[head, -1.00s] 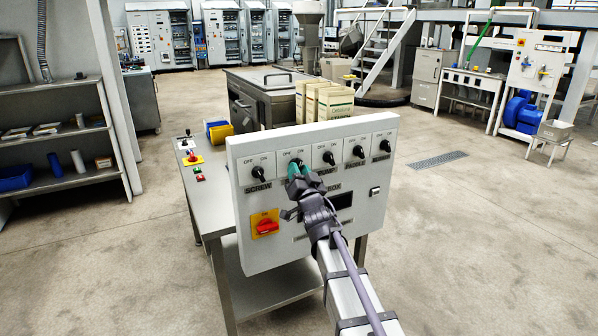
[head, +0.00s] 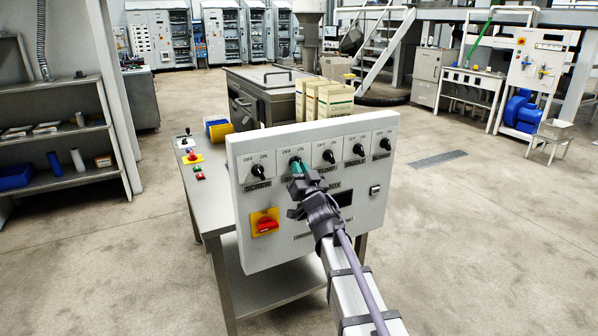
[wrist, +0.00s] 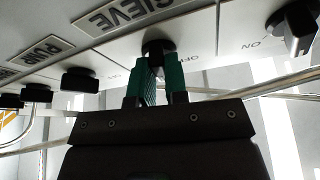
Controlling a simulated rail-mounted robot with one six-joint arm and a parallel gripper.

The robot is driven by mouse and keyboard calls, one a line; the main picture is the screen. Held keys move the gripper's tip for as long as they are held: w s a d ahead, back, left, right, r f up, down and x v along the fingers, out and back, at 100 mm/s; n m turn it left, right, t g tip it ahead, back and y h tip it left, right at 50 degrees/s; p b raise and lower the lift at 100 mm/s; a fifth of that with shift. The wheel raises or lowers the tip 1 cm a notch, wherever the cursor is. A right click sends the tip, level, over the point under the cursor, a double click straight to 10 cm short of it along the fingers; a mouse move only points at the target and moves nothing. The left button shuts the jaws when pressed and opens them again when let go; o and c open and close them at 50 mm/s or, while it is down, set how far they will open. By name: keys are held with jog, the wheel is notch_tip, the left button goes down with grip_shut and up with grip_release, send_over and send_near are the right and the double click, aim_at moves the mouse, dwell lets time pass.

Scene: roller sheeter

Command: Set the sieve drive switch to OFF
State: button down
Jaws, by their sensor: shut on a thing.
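The sieve drive switch is a black rotary knob (wrist: 158,48) under the SIEVE label (wrist: 140,14) in the wrist view, which shows the panel upside down. My gripper (wrist: 157,72) has green fingers closed around this knob, one on each side. In the head view my gripper (head: 299,166) meets the white control panel (head: 365,218) at the second switch from the left. There the fingers and wrist cover the knob and its label. OFF is marked on the left and ON on the right of each switch in the head view. The pointing direction of the sieve knob cannot be told.
The screw switch (head: 258,171) is left of my gripper, the pump switch (head: 328,157) close on its right, with more knobs beyond. A red rotary switch on a yellow plate (head: 265,223) sits lower left. The panel stands on a metal table (head: 196,190).

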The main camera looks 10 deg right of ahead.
jog(key=shift+w+d+n+g+y, duration=0.1)
jog(key=shift+n+g+y, duration=0.2)
jog(key=shift+n+y, duration=1)
jog(key=shift+s+d+n+g+y, duration=0.1)
jog(key=shift+n+g+y, duration=0.3)
jog(key=shift+n, duration=1.7)
jog(key=shift+w+d+n+g+y, duration=0.1)
jog(key=shift+n+g+y, duration=0.1)
jog(key=shift+n+y, duration=1.1)
jog(key=shift+n+h, duration=0.4)
jog(key=shift+n, duration=0.1)
jog(key=c, duration=1.1)
grip_release()
jog(key=shift+c, duration=0.2)
